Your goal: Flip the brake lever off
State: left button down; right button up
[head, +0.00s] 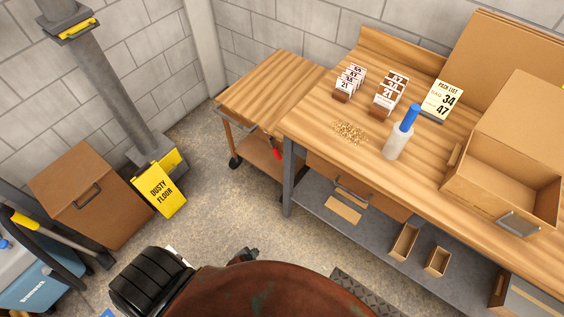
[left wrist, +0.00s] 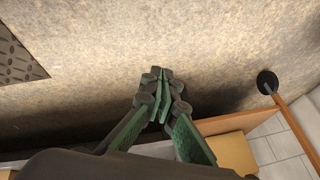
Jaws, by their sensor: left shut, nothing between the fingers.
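The red brake lever (head: 275,150) hangs at the front right side of the small wooden cart (head: 262,82), close to the workbench's left end. My left gripper shows only as a small dark tip (head: 245,255) beyond the large brown rounded shape at the bottom of the head view. It is well below the lever in the picture and apart from it. In the left wrist view my left gripper (left wrist: 160,72) has its green-and-black fingers together, empty, over the concrete floor. The lever cannot be made out there. My right gripper is not in view.
The workbench (head: 430,180) holds number cards, a blue-topped bottle (head: 398,135) and an open carton (head: 500,170). A yellow floor sign (head: 160,190) and a brown box (head: 95,195) stand left. A caster (left wrist: 267,82) shows in the wrist view. Floor before the cart is clear.

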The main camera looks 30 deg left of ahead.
pick_arm(q)
jog(key=w+a+r+m+t+y+b, duration=0.15)
jog(key=w+r, duration=0.25)
jog(key=w, duration=0.5)
jog(key=w+r+t+b, duration=0.25)
jog(key=w+r, duration=0.25)
jog(key=w, duration=0.4)
jog(key=m+t+y+b, duration=0.2)
jog(key=t+y+b, duration=0.2)
jog(key=b, duration=0.1)
send_near(277, 154)
jog(key=s+d, duration=0.2)
jog(key=shift+s+d+r, duration=0.25)
jog(key=shift+r, duration=0.1)
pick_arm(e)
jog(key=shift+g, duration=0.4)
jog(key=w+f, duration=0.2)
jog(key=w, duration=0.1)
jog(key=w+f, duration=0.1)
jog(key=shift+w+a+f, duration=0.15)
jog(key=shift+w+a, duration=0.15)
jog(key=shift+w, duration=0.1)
